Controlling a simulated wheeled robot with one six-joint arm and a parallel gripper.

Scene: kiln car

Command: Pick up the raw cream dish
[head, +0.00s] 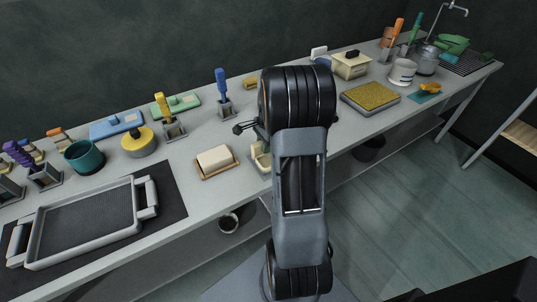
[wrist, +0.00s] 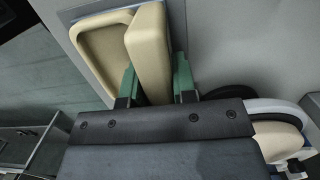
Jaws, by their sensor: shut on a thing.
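The raw cream dish (wrist: 150,50) is in the wrist view, with a rounded rim and a hollow (wrist: 98,45) facing left. My gripper (wrist: 156,85) has two green fingers shut on its thick cream side, one finger on each side of it. In the head view a part of the cream dish (head: 259,153) shows just left of my arm, by the front edge of the bench. My arm hides most of the dish and the gripper there. I cannot tell whether the dish touches the surface below.
A cream block on a wooden board (head: 215,161) lies close on the left. A grey handled tray (head: 85,222) sits farther left on a dark mat. A yellow sponge-like slab (head: 370,99) and a white cup (head: 402,71) stand right. The bench (head: 205,205) is bare near its front edge.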

